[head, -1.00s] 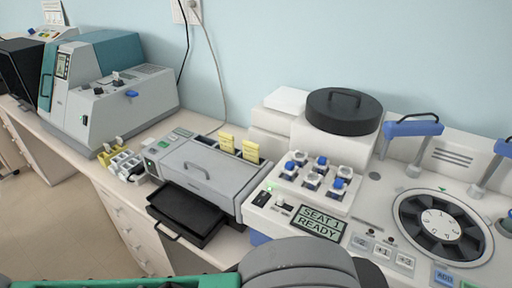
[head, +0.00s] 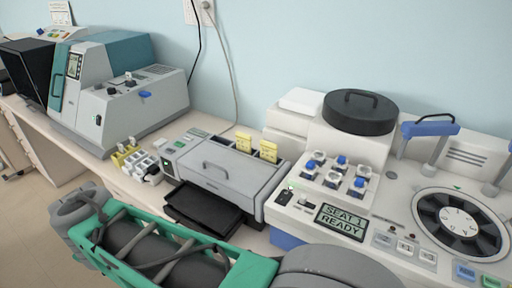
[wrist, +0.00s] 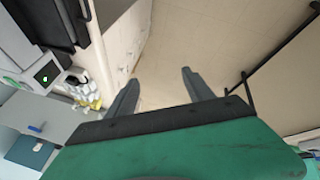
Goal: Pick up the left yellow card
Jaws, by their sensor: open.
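Two yellow cards stand upright at the back of the grey slide machine (head: 215,183) in the head view. The left yellow card (head: 243,143) is beside the right yellow card (head: 268,151). My gripper (wrist: 155,85) is open and empty in the wrist view, with its fingers over the floor in front of the counter. In the head view my green and grey arm crosses the bottom, and its fingers are not visible. Neither card can be made out in the wrist view.
A black tray (head: 203,209) sticks out from the machine's front. A small white rack with yellow parts (head: 127,156) stands to its left. A larger grey and teal machine (head: 130,100) is at the back left. The staining unit (head: 345,214) is at right.

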